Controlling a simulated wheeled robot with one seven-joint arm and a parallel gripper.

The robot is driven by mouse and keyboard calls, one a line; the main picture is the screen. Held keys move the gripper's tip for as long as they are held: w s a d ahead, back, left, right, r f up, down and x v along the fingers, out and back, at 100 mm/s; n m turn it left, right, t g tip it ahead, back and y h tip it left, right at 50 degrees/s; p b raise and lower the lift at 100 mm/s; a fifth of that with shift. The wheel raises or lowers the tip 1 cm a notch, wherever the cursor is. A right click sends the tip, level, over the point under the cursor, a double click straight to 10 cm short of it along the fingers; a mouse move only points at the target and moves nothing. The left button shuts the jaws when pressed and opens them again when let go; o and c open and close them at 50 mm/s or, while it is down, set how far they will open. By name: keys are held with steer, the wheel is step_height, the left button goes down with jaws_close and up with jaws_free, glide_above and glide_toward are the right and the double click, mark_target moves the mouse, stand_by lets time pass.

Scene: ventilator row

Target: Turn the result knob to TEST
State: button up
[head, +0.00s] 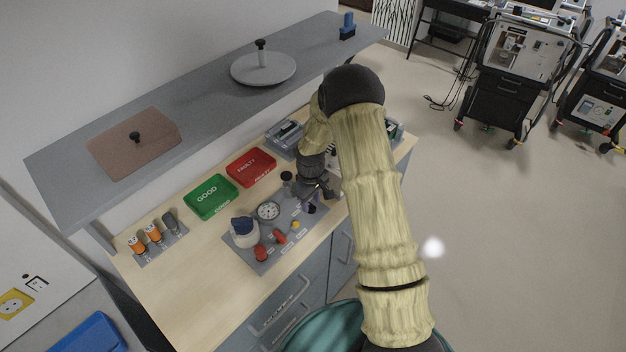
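A grey test panel (262,267) lies on the wooden bench top. It carries a round white gauge (268,211), two red knobs or handles (262,253) (280,237), and a small yellow part (295,225). A dark blue knob-like part (311,208) sits at the panel's right end. The labels are too small to read, so I cannot tell which part is the result knob or where it points. My gripper (322,194) is low over the panel's right end, close to the dark blue part. Whether they touch, and whether the fingers are apart, cannot be seen.
A white, blue-topped device (243,233) stands at the panel's left. A green GOOD tray (211,197) and a red FAULTY tray (251,167) lie behind. A grey shelf (205,98) overhangs the bench's back. Several orange and grey cylinders (154,233) stand left.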

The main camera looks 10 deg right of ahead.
mark_target(311, 205)
step_height(311, 205, up, 17)
steer(key=b, duration=0.3)
steer(key=shift+f, duration=0.15)
steer(key=shift+s, duration=0.1)
stand_by(0.3)
steer(key=s+d+r+m+t, duration=0.1)
steer(key=s+m, duration=0.2)
steer(key=s, duration=0.7)
steer(key=s+d+r+m+t, duration=0.1)
steer(key=s+m, duration=0.3)
steer(key=s, duration=0.7)
steer(key=shift+s+t, duration=0.25)
steer(key=shift+t, duration=0.05)
steer(key=shift+r, duration=0.1)
stand_by(0.6)
